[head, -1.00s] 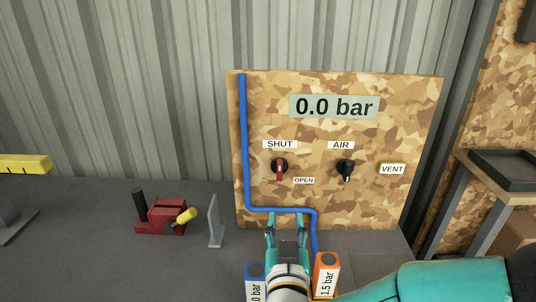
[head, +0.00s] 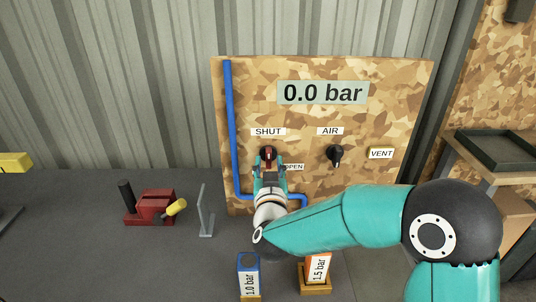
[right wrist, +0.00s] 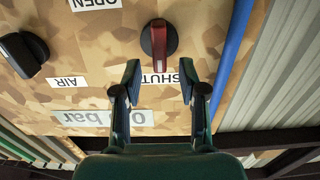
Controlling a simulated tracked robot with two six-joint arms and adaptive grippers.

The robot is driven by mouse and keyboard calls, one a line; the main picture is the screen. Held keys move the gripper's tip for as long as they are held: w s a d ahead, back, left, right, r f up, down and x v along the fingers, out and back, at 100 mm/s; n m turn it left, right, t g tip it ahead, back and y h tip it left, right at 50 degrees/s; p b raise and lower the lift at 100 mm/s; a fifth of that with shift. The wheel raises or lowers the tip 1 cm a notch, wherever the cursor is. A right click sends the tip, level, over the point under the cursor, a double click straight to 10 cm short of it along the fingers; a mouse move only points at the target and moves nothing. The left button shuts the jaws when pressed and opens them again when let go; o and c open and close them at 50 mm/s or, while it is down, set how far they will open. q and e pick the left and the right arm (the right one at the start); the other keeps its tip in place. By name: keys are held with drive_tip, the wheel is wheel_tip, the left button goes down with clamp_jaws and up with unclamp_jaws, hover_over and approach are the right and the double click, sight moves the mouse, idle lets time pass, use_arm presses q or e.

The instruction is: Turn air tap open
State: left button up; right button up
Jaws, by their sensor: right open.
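A red-handled tap (head: 268,152) on a black round base sits on the speckled board between the SHUT label (head: 268,131) above and the OPEN label (head: 294,167) at lower right. A black knob (head: 335,154) sits under the AIR label (head: 330,131). My right gripper (head: 268,167) is at the red tap, partly covering its lower part. In the right wrist view, which is upside down, the open fingers (right wrist: 160,75) straddle the line of the upright red handle (right wrist: 159,45), with gaps on both sides. The black knob (right wrist: 22,54) is off left there. My left gripper is not in view.
The display (head: 323,92) reads 0.0 bar. A blue pipe (head: 232,130) runs down the board's left side. Blue (head: 248,272) and orange (head: 318,268) marked blocks stand in front. A red device (head: 150,205) and a grey plate (head: 206,210) are left on the dark table.

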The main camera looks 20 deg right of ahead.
sight(268, 157)
drive_tip(key=shift+x, duration=1.7)
clamp_jaws()
drive_tip(key=shift+a, duration=0.1)
